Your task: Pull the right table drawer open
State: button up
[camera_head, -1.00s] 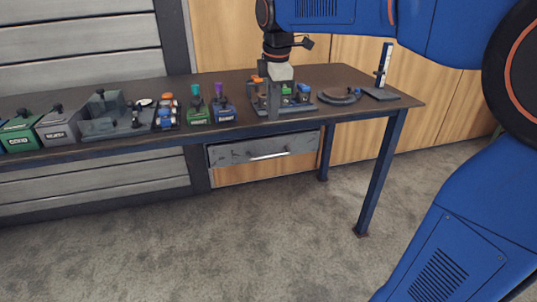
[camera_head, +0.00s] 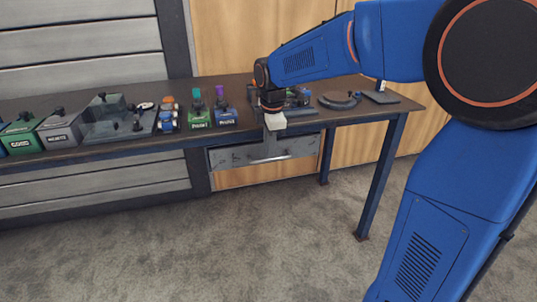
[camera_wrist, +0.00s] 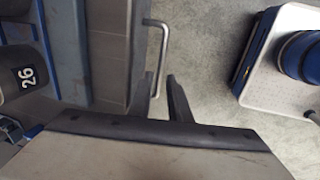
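The right table drawer (camera_head: 235,156) is a grey front under the right part of the table, and it looks closed. Its bar handle (camera_head: 284,156) is light metal; in the wrist view the handle (camera_wrist: 164,50) runs up from between my fingertips. My gripper (camera_head: 270,146) points down in front of the drawer, at handle height. In the wrist view my gripper (camera_wrist: 160,92) has its two dark fingers apart, one on each side of the handle's near end. I see no clear contact with the handle. The gripper hides part of the drawer front in the head view.
The dark table (camera_head: 350,112) holds several fixtures along its top, including a round dark part (camera_head: 340,100) and a green block (camera_head: 198,117). A blue table leg (camera_head: 381,180) stands right of the drawer. The carpet floor (camera_head: 200,250) in front is clear.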

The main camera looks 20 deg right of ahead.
jog(key=shift+w+f, duration=0.2)
jog(key=shift+f, duration=0.7)
jog(key=shift+w+f, duration=0.15)
jog(key=shift+f, duration=0.7)
jog(key=shift+c, duration=0.3)
grip_shut()
